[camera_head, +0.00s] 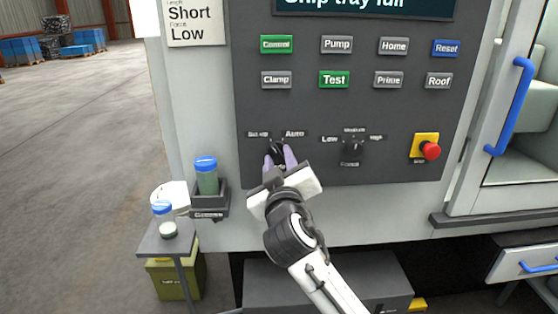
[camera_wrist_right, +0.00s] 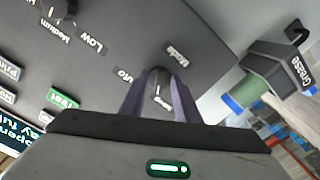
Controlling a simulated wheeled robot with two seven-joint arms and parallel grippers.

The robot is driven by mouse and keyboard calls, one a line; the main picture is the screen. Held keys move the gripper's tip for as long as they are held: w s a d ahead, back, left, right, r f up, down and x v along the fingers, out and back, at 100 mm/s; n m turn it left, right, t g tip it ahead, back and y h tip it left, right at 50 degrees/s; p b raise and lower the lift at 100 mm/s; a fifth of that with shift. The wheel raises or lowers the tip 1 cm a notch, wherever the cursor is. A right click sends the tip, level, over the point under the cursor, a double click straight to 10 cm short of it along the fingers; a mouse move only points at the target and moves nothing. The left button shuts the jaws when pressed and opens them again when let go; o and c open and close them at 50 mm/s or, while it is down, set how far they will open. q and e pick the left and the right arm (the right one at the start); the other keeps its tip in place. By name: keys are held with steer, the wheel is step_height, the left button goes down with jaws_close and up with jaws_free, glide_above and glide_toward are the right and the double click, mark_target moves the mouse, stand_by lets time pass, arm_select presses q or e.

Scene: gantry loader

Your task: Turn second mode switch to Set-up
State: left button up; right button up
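The mode switch (camera_head: 278,147) is a dark round knob low on the grey panel, with the labels Set-up at its upper left and Auto at its upper right. My right gripper (camera_head: 280,157) is at this knob, its two purple fingers on either side of it. In the right wrist view the knob (camera_wrist_right: 158,77) sits between the fingertips with no clear gap, and a light pointer mark lines up with the fingers, toward the Set-up label. The fingers partly hide the knob. My left gripper is not in view.
A second knob (camera_head: 352,147) with Low, Medium and High labels is to the right. A red stop button (camera_head: 431,151) on yellow is farther right. Rows of push buttons are above. A holder (camera_head: 209,199) with a blue-capped bottle (camera_head: 206,175) is close on the left.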

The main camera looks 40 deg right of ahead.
steer(key=b+v, duration=0.2)
steer(key=v, duration=0.8)
steer(key=shift+s, duration=0.15)
steer(key=s+a+f+n+g+y, duration=0.1)
steer(key=a+f+y, duration=0.2)
steer(key=f, duration=0.6)
steer(key=s+a+f+n+g+y, duration=0.1)
steer(key=a+f+n+y, duration=0.15)
steer(key=f, duration=0.65)
steer(key=s+a+f+n+g+y, duration=0.1)
steer(key=a+f+y, duration=0.25)
steer(key=f, duration=0.55)
steer(key=s+a+f+m+g+y, duration=0.2)
steer(key=s+a+f+g+y, duration=0.1)
steer(key=s+f, duration=1.3)
steer(key=shift+a+f+g, duration=0.3)
steer(key=shift+a+f, duration=0.35)
steer(key=shift+f, duration=0.1)
steer(key=shift+d+m, duration=0.1)
steer(key=shift+m, duration=0.15)
